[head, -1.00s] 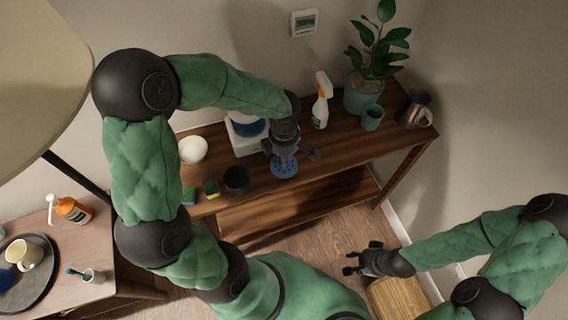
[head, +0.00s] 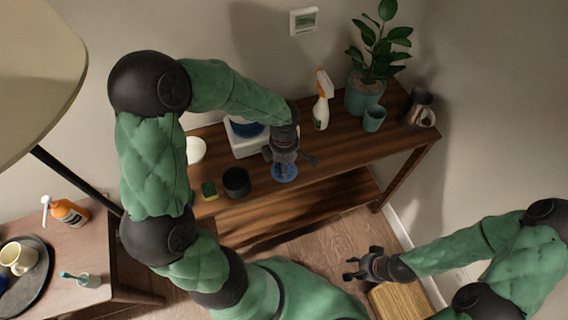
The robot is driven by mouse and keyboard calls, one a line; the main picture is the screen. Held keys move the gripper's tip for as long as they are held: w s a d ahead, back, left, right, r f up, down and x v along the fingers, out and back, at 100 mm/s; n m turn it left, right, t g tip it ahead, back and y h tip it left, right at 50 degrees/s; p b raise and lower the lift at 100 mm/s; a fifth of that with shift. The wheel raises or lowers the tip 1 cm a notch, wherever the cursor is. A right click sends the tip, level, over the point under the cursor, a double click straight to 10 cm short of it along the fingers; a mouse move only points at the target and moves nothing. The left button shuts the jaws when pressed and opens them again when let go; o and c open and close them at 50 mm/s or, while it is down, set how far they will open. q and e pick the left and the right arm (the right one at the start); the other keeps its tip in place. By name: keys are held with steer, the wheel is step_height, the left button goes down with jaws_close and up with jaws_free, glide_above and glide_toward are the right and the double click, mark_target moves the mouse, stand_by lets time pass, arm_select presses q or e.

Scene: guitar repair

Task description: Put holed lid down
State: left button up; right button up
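The holed lid (head: 285,174) is a small blue disc at the front edge of the dark wooden console table (head: 340,152). My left gripper (head: 284,166) points down on it from above and appears shut on its middle. The gripper hides part of the lid. I cannot tell whether the lid touches the tabletop. My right gripper (head: 351,269) is open and empty, low in front of the table and well away from the lid.
A white device (head: 243,146) with a blue top stands behind my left gripper. A dark cup (head: 236,182) and a sponge (head: 209,190) are to its left. A spray bottle (head: 322,103), plant pot (head: 362,97), teal cup (head: 374,118) and metal jug (head: 419,106) stand right.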

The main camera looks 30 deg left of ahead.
arm_select(q)
steer(key=shift+r+p, duration=0.4)
steer(key=shift+r, duration=0.1)
step_height(320, 180, up, 11)
steer(key=p, duration=0.4)
steer(key=shift+r, duration=0.15)
steer(key=shift+s, duration=0.1)
